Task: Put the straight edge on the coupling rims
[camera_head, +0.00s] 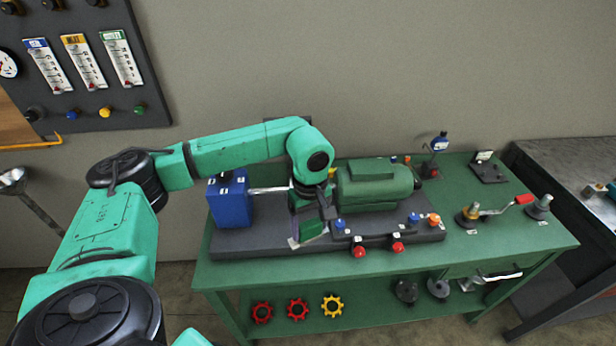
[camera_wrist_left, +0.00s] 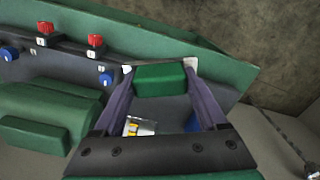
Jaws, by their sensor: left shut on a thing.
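My left gripper (camera_head: 309,236) is shut on a green block, apparently the straight edge or its handle, above the front of the dark base plate (camera_head: 255,243). In the left wrist view the green block (camera_wrist_left: 160,79) spans between the tips of the left gripper (camera_wrist_left: 161,77). A pale shaft (camera_head: 268,190) runs from the blue unit (camera_head: 230,204) toward the green motor (camera_head: 375,186). My gripper and wrist hide the coupling rims in the head view. A white and yellow part (camera_wrist_left: 140,127) shows between the fingers, but I cannot tell what it is. My right gripper is not in view.
Red knobs (camera_head: 398,247) and blue knobs (camera_head: 413,218) line the plate's front. A dial gauge (camera_head: 440,143) stands at the back of the green bench (camera_head: 505,240). A red-handled tool (camera_head: 523,200) lies right. Several gear-shaped parts (camera_head: 297,309) are on the lower shelf.

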